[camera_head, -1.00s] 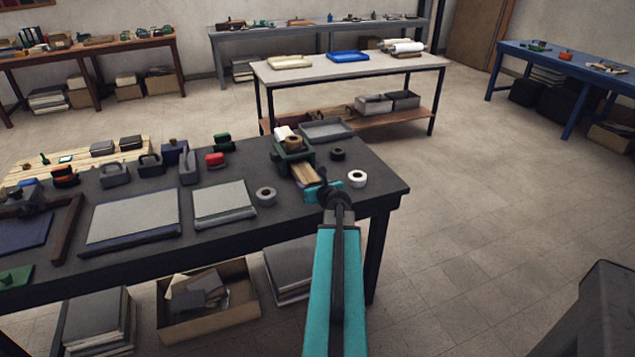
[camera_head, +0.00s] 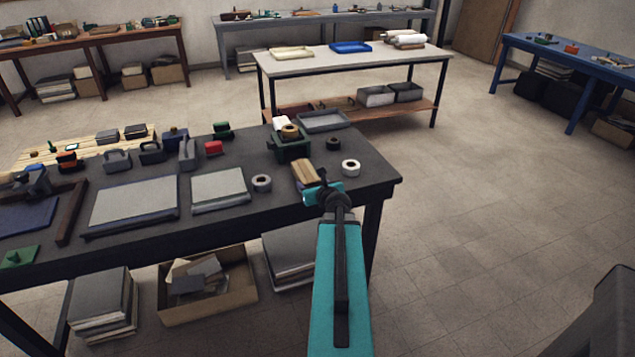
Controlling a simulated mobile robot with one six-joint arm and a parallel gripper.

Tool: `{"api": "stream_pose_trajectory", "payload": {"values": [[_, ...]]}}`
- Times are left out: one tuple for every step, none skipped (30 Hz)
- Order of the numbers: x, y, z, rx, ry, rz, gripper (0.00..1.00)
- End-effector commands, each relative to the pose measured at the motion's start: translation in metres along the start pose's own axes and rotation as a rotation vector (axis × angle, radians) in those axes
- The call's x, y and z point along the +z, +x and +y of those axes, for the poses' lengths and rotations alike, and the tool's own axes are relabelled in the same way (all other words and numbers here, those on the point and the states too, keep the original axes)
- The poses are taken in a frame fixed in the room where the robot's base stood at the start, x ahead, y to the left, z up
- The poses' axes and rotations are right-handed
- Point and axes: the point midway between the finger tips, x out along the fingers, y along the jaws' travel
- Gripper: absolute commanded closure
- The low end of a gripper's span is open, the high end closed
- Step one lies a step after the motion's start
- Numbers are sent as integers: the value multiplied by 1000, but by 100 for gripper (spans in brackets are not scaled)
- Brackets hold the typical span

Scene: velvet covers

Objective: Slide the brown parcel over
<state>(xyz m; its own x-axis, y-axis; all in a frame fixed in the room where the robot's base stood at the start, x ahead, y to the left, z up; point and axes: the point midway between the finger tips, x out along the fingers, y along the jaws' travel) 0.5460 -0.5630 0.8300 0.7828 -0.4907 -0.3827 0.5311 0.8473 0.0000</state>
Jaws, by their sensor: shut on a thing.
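The brown parcel (camera_head: 304,171), a small tan block, lies on the dark workbench top (camera_head: 376,183) near its right end. My gripper (camera_head: 320,192), with teal parts, is at the parcel's near end and is shut on it. The fingertips are small and partly hidden by my wrist, so the exact contact is hard to see. I cannot tell whether the parcel touches the bench top or is slightly above it. A green tape dispenser (camera_head: 290,148) stands just behind the parcel, with a small gap between them.
A white tape roll (camera_head: 351,167) sits close to the parcel's right, and a grey roll (camera_head: 262,183) to its left. A dark roll (camera_head: 333,144) and a grey tray (camera_head: 323,121) lie behind. Grey pads (camera_head: 219,188) are farther left. The bench's right corner is bare.

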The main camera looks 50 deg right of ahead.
Motion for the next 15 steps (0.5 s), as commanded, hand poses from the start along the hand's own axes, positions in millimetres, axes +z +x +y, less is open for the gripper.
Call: {"api": "stream_pose_trajectory", "payload": {"values": [[1, -1, 1, -1, 0, -1, 77], [0, -1, 1, -1, 0, -1, 77], [0, -1, 1, -1, 1, -1, 77], [0, -1, 1, -1, 1, -1, 77], [0, -1, 0, -2, 1, -1, 77], [0, -1, 0, -2, 1, -1, 77], [0, -1, 0, -2, 1, -1, 77], [0, -1, 0, -2, 1, -1, 77], [0, -1, 0, -3, 1, -1, 77], [0, -1, -1, -3, 1, -1, 77], [0, -1, -1, -3, 1, -1, 77], [0, -1, -1, -3, 1, -1, 77], [0, -1, -1, -3, 1, -1, 40], [0, -1, -1, -3, 1, -1, 35], [0, -1, -1, -3, 1, -1, 29]]}}
